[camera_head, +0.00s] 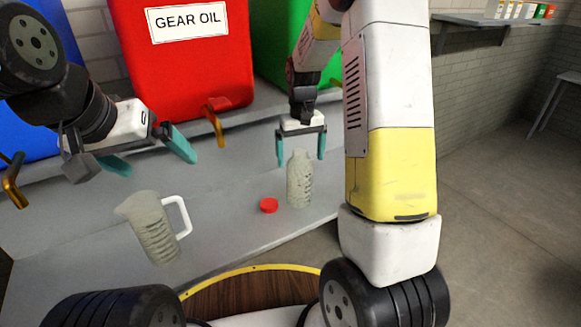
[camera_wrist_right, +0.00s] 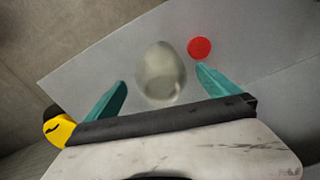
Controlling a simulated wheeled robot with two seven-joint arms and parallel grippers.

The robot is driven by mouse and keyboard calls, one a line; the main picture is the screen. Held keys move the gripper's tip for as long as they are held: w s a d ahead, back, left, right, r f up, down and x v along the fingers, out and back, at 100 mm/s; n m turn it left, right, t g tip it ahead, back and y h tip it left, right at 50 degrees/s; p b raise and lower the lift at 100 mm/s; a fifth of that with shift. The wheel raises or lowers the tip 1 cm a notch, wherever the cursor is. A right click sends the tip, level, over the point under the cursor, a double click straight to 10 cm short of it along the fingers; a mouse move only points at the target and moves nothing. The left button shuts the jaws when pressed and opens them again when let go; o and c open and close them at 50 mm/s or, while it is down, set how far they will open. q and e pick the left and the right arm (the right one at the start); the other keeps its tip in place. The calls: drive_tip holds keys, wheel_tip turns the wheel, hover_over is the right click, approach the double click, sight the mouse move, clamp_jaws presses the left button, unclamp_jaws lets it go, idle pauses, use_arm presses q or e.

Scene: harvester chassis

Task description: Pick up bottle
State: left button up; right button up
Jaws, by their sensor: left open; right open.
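A clear bottle (camera_head: 299,180) stands upright and uncapped on the grey bench. My right gripper (camera_head: 301,160) is open just behind and above it, with teal fingers on either side of its neck in the head view. In the right wrist view the bottle (camera_wrist_right: 161,73) appears beyond the gap between the open fingers (camera_wrist_right: 160,88), nearer the right finger. I cannot tell whether the fingers touch it. My left gripper (camera_head: 155,158) is open and empty above the bench at the left.
A red cap (camera_head: 268,205) lies on the bench (camera_head: 225,215) left of the bottle. A clear jug (camera_head: 150,226) with a white handle stands further left. A red gear oil container (camera_head: 185,60) with a tap stands behind, beside blue and green ones.

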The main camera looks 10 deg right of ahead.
sight(300, 164)
wheel_tip(300, 164, down, 3)
drive_tip(key=shift+f, duration=0.15)
drive_tip(key=shift+c, duration=0.2)
drive_tip(key=c, duration=2)
drive_tip(key=shift+o, duration=0.2)
